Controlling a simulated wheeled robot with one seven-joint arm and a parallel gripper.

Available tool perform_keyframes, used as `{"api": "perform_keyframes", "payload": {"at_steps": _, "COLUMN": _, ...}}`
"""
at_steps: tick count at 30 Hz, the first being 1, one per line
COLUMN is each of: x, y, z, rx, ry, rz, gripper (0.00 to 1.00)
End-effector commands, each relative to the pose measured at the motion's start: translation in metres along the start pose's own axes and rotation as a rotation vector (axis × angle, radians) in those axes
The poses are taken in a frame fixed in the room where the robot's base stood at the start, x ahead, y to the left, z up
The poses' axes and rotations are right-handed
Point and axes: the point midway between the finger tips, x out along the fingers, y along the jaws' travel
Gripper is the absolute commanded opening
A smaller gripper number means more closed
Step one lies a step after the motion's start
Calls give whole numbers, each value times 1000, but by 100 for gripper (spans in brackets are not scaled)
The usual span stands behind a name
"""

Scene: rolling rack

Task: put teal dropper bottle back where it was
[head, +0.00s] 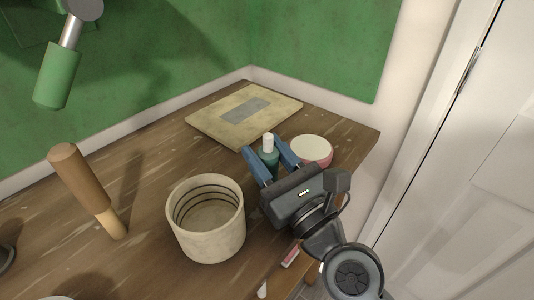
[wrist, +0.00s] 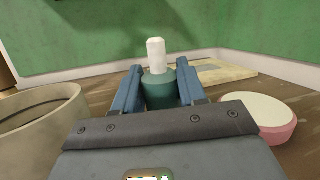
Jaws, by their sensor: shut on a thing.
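The teal dropper bottle (head: 269,157) has a white cap and is upright between the blue fingers of my gripper (head: 268,158). In the wrist view the bottle (wrist: 159,88) sits centred between the two fingers (wrist: 160,92), which are shut on it. My gripper reaches in low over the wooden table (head: 150,205) from the right front. The bottle's base is hidden by my gripper, so I cannot tell whether it touches the table.
A beige round pot (head: 207,246) stands left of my gripper. A pink round container with a pale top (head: 311,149) is close on the right. A flat beige board (head: 212,131) lies behind. A wooden-handled item (head: 84,184) stands at left. Bare tabletop lies between pot and board.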

Motion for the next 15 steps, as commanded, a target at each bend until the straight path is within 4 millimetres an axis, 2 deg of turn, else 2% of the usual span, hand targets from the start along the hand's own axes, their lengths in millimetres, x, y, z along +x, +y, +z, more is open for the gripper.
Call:
{"api": "perform_keyframes", "payload": {"at_steps": 1, "x": -6, "y": 6, "z": -28, "rx": -1, "ry": 49, "rz": 19, "gripper": 0}}
{"api": "perform_keyframes", "payload": {"at_steps": 5, "x": -6, "y": 6, "z": -28, "rx": -1, "ry": 49, "rz": 20, "gripper": 0}}
{"api": "perform_keyframes", "payload": {"at_steps": 6, "x": -6, "y": 6, "z": -28, "rx": -1, "ry": 49, "rz": 20, "gripper": 45}}
{"api": "perform_keyframes", "payload": {"at_steps": 15, "x": -6, "y": 7, "z": -28, "rx": 0, "ry": 49, "rz": 22, "gripper": 70}}
